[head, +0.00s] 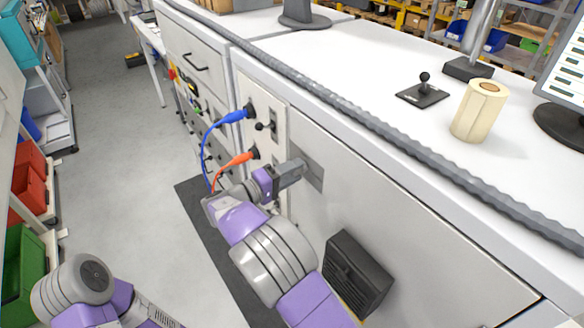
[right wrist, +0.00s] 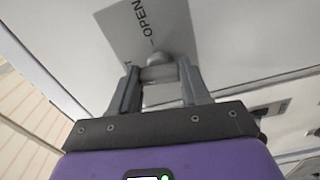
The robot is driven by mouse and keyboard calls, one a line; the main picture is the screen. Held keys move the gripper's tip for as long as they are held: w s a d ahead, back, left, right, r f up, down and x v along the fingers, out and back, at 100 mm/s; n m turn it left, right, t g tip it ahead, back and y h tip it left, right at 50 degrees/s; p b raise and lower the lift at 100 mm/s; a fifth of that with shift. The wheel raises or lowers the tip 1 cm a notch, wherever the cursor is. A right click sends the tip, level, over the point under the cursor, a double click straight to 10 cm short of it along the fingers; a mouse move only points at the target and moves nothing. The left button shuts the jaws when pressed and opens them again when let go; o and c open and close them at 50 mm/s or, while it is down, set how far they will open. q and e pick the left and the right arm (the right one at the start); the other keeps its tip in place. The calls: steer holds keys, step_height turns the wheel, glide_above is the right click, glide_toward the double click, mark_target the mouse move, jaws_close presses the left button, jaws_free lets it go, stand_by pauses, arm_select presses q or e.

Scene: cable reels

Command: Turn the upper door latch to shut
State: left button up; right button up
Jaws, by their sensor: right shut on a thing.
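The upper door latch (right wrist: 158,73) is a small grey handle on a grey label plate (right wrist: 148,30) with the word OPEN. In the right wrist view it lies between the fingertips of my right gripper (right wrist: 159,77), which is shut on it. In the head view my right gripper (head: 299,168) reaches the grey plate (head: 313,178) on the white cabinet door (head: 400,230) and hides the latch. My left arm shows at the lower left of the head view, but its gripper is out of frame.
A blue plug (head: 233,116) and an orange plug (head: 240,158) with cables sit in the panel beside the door. A tape roll (head: 479,111) and a small joystick (head: 424,91) stand on the worktop.

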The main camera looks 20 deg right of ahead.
steer(key=shift+n+p, duration=0.35)
steer(key=shift+n, duration=0.35)
steer(key=o, duration=1.1)
steer(key=shift+c, duration=0.2)
steer(key=v, duration=0.7)
steer(key=shift+s+a+b, duration=0.15)
steer(key=shift+a+b, duration=0.1)
steer(key=shift+b, duration=0.05)
